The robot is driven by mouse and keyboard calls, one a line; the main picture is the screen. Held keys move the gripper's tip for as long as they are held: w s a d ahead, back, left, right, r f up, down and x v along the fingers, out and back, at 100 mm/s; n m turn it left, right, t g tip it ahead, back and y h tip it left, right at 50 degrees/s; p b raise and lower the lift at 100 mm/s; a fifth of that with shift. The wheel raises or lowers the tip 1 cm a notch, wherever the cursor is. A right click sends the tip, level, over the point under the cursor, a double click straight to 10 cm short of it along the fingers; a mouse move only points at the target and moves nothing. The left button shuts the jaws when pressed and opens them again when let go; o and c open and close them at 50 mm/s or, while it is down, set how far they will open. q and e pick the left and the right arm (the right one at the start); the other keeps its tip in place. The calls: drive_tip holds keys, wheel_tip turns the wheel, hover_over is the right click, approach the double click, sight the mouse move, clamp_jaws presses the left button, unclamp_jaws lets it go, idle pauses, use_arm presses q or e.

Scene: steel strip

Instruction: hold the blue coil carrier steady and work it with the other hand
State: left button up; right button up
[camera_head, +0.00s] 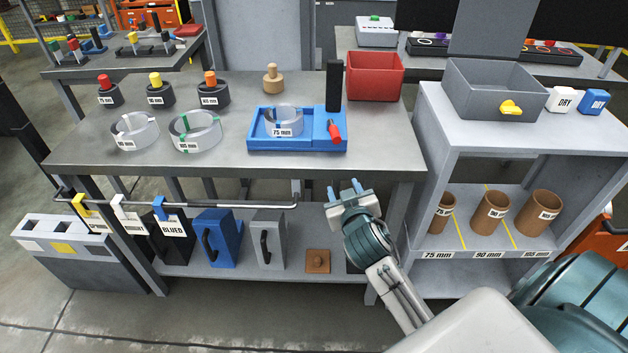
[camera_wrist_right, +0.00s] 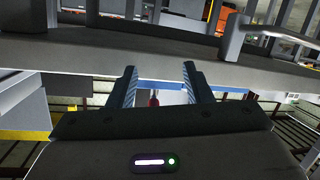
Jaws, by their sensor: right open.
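The blue coil carrier (camera_head: 258,143) lies flat near the front edge of the grey table. A steel coil (camera_head: 284,121) labelled 75 mm sits on its left part. A black upright post (camera_head: 333,86) stands at its back right, and a red-tipped lever (camera_head: 334,131) is on its right part. My right gripper (camera_head: 345,188) is below and in front of the table edge, apart from the carrier. Its two fingers stand apart with nothing held, also in the right wrist view (camera_wrist_right: 162,84). My left gripper is not in view.
Two clear coils (camera_head: 134,131) (camera_head: 195,132) lie left of the carrier. A wooden knob piece (camera_head: 273,79) and a red bin (camera_head: 375,75) are behind it. A rail (camera_head: 240,206) with hanging tags runs under the table front. A grey shelf unit (camera_head: 520,130) stands at right.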

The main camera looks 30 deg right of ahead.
sight(337, 141)
wheel_tip(337, 141, up, 9)
drive_tip(key=t+h, duration=0.1)
drive_tip(key=t, duration=0.2)
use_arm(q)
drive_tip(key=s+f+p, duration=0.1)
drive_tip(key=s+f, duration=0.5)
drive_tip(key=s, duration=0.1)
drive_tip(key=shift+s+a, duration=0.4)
use_arm(e)
drive_tip(key=shift+m, duration=0.3)
drive_tip(key=x, duration=1.1)
drive_tip(key=shift+a+f, duration=0.15)
drive_tip(key=shift+a, duration=0.1)
clamp_jaws()
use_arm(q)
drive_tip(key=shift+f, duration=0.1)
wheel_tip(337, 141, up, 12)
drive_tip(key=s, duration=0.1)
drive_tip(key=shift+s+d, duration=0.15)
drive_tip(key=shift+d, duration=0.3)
use_arm(e)
drive_tip(key=shift+f, duration=0.1)
